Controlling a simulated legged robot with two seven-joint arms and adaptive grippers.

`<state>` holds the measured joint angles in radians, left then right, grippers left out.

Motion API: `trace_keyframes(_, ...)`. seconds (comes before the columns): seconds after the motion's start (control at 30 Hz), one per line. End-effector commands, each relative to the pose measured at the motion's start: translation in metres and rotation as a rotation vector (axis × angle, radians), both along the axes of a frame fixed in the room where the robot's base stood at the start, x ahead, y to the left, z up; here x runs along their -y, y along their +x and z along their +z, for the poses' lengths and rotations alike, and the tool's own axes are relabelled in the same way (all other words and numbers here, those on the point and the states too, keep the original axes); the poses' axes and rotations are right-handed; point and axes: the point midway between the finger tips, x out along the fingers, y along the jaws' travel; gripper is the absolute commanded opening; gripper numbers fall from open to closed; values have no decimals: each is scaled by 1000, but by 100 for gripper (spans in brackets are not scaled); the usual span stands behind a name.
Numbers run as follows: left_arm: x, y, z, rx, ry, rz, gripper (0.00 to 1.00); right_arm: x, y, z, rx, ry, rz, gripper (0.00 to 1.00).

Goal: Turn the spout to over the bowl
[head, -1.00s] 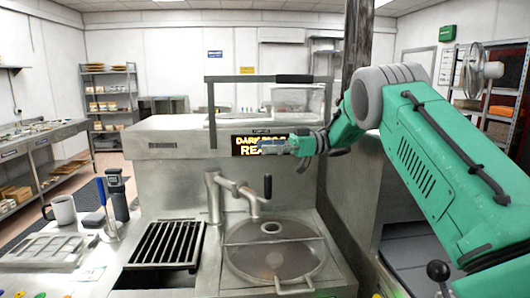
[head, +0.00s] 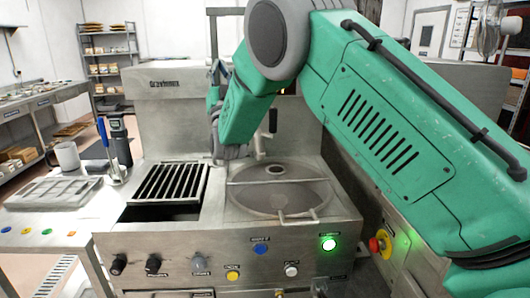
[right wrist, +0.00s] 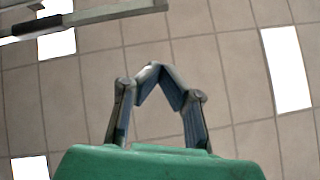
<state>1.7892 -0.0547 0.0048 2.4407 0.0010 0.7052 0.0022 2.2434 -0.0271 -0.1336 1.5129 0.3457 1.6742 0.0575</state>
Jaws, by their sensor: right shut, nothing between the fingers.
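The metal spout (head: 259,146) shows only in part behind my right arm. Its black upright handle (head: 272,121) stands at the back edge of the round bowl (head: 318,197). The spout's base and pipe are hidden by my wrist. The bowl is sunk in the steel machine top, with a bar across it and a small ring near its back. My right gripper (head: 217,72) points up, in front of the machine's back panel and above and left of the spout, apart from it. In the right wrist view its fingers (right wrist: 153,68) meet at the tips, empty, against the ceiling.
A black slatted grate (head: 171,182) lies left of the bowl. A mug (head: 67,157), a blue-handled tool (head: 105,135) and a grey tray (head: 50,192) stand on the left bench. A red knob (head: 377,245) is at the right. A metal rail (right wrist: 95,15) crosses the wrist view.

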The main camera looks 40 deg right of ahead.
Motion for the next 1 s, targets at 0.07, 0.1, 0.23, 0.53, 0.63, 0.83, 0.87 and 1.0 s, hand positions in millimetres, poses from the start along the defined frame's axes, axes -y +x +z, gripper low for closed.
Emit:
trace_keyframes(0.07, 0, 0, -14, 0, 0, 0, 32, -10, -10, -30, -49, 70, -142, 0)
trace_keyframes(0.1, 0, 0, -18, 0, 0, 0, 32, -14, -17, -45, -81, 105, -219, 0)
trace_keyframes(0.23, 0, 0, -32, 0, 0, 0, 32, -27, -47, -100, -221, 211, -465, 0)
trace_keyframes(0.53, 0, 0, -52, 0, 0, 1, 32, -52, -122, -205, -548, 358, -849, 0)
trace_keyframes(0.63, 0, 0, -54, 0, 0, 1, 32, -54, -134, -218, -594, 376, -895, 0)
trace_keyframes(0.83, 0, 0, -52, 0, 0, 0, 32, -37, -133, -218, -609, 385, -911, 0)
trace_keyframes(0.87, 0, 0, -52, 0, 0, 0, 32, -32, -132, -217, -609, 385, -911, 0)
trace_keyframes(1.0, 0, 0, -51, 0, 0, 0, 32, -9, -124, -212, -606, 383, -912, 0)
